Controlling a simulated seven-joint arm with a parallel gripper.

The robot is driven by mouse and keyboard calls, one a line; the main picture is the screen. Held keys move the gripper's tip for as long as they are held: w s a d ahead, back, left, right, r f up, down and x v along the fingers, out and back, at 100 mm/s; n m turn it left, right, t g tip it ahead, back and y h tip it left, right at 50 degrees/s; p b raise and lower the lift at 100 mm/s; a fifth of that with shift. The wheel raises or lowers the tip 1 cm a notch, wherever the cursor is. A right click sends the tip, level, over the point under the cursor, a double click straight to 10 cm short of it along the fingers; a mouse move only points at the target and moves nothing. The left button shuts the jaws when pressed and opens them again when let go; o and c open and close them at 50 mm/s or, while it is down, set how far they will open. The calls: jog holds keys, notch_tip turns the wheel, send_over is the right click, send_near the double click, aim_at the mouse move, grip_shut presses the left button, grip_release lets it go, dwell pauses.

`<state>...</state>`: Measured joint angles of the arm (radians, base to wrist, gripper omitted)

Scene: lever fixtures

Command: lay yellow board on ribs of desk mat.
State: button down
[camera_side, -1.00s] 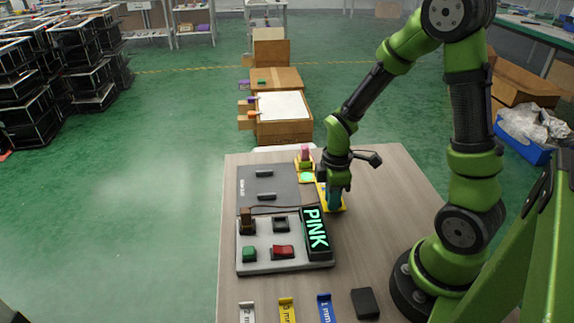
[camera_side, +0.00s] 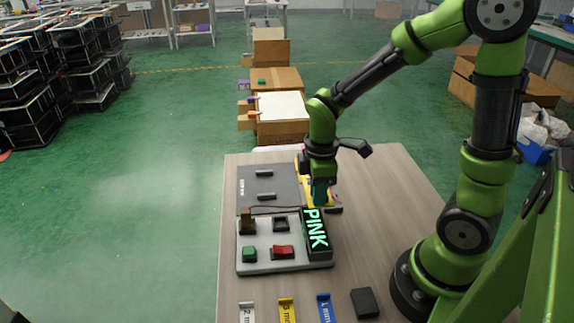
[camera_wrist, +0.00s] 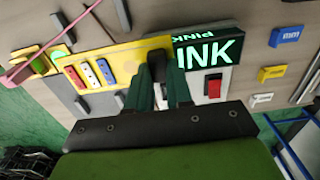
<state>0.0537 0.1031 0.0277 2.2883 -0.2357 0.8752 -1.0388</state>
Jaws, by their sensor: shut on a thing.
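The yellow board (camera_side: 329,197) is in my gripper (camera_side: 320,198), beside the right edge of the grey desk mat (camera_side: 250,203). The mat has two dark ribs (camera_side: 265,173), which look uncovered in the side view. In the wrist view, my gripper (camera_wrist: 160,98) is shut on a dark block at one end of the yellow board (camera_wrist: 130,55). My arm hides part of the board in the side view. Its exact height above the table is hard to tell.
A console (camera_side: 260,268) with a green button, a red switch and a lit PINK sign (camera_side: 316,233) stands close in front of my gripper. White, yellow and blue tags (camera_side: 324,307) and a black block (camera_side: 365,303) lie nearer.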

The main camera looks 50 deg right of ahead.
send_over(264, 194)
notch_tip(264, 194, down, 2)
jog(key=shift+s, duration=0.15)
jog(key=shift+f, duration=1.75)
jog(key=shift+f, duration=0.2)
jog(key=c, duration=1)
grip_release()
